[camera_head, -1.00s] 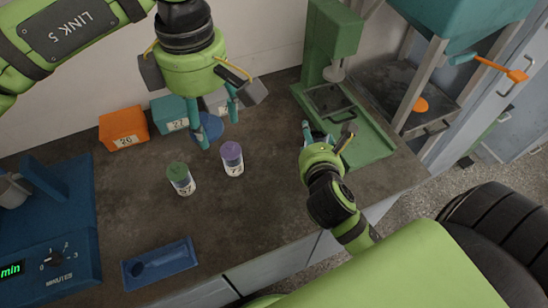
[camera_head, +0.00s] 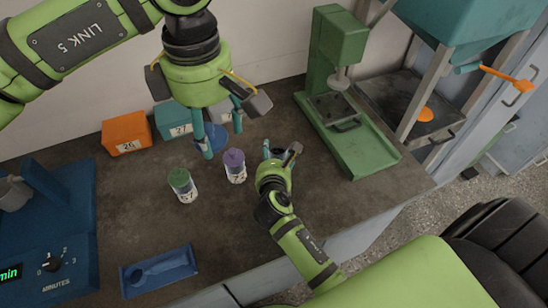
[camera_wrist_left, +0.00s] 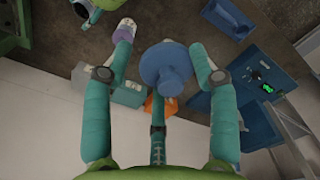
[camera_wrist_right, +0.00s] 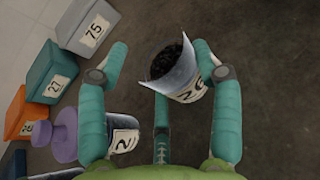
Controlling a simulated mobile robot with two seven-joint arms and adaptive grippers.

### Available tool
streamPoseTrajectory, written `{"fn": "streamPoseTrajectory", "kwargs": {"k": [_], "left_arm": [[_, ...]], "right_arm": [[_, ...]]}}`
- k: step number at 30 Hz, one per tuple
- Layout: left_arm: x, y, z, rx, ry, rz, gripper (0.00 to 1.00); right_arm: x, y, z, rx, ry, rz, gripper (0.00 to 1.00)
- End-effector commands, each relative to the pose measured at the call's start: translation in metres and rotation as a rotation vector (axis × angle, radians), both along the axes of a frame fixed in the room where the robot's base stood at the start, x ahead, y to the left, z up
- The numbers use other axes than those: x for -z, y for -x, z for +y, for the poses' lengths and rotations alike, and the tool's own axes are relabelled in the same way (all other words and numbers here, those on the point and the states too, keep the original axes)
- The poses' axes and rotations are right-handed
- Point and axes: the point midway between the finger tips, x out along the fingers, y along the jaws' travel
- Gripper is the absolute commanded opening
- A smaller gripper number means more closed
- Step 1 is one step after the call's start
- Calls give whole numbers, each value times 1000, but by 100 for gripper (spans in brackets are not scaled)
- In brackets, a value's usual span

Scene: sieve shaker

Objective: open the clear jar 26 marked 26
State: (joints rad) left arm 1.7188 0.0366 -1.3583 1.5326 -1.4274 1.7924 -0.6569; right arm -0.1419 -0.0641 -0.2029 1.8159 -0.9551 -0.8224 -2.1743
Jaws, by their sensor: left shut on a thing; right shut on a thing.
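The clear jar 26 (camera_wrist_right: 176,72) is between the fingers of my right gripper (camera_wrist_right: 162,58), which is shut on it. Its top is uncovered and dark grains show inside; its label reads 26. In the head view my right gripper (camera_head: 280,152) is above the bench, right of the purple-lidded jar. My left gripper (camera_head: 222,138) is shut on a blue lid (camera_wrist_left: 168,68) with a round knob. The lid also shows in the head view (camera_head: 210,140), held apart from the jar, to its left.
A purple-lidded jar (camera_head: 235,168) and a green-lidded jar (camera_head: 183,186) stand on the bench. Orange (camera_head: 126,133) and teal (camera_head: 172,120) bins are behind. A green press (camera_head: 345,120) stands right, a blue device (camera_head: 45,240) left. A blue tray (camera_head: 160,270) lies in front.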

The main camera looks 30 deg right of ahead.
Motion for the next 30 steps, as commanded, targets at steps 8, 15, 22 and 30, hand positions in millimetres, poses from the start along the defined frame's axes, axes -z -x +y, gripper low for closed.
{"fn": "streamPoseTrajectory", "kwargs": {"k": [8,15,22,30], "left_arm": [[1,0,0,0,0,0,20],[1,0,0,0,0,0,19],[1,0,0,0,0,0,19],[0,0,0,0,0,0,19]], "right_arm": [[4,0,0,0,-1,-4,6],[7,0,0,0,0,-1,89],[7,0,0,0,0,-1,89],[0,11,5,-1,-2,0,89]]}}
